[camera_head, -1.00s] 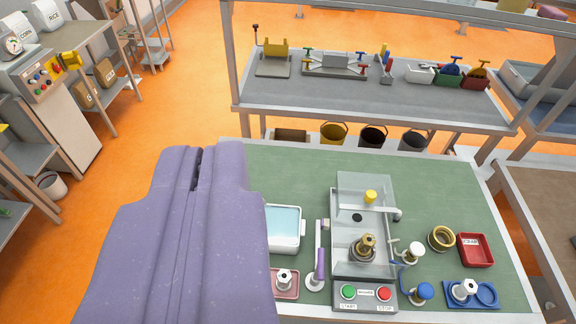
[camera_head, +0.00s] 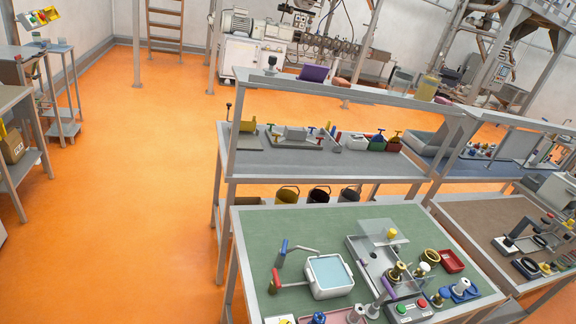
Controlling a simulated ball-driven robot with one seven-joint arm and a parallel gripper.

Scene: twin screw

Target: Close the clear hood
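The clear hood (camera_head: 376,231) is a see-through panel at the far end of a grey metal unit (camera_head: 364,258) on the green-topped bench. It looks raised, standing above the unit's far part, and its exact tilt is hard to tell. A yellow knob (camera_head: 391,234) shows at it. A brass fitting (camera_head: 397,271) stands in the near part of the unit, uncovered. A control box (camera_head: 408,310) with a green and a red button is at the near end. My gripper is not in view.
The green bench top (camera_head: 290,225) is bare at its back left. A white tub (camera_head: 329,277) and red and blue-handled levers (camera_head: 275,275) are left of the unit. A red tray (camera_head: 451,261) and a blue tray (camera_head: 466,293) are right. A shelved bench (camera_head: 262,162) stands behind.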

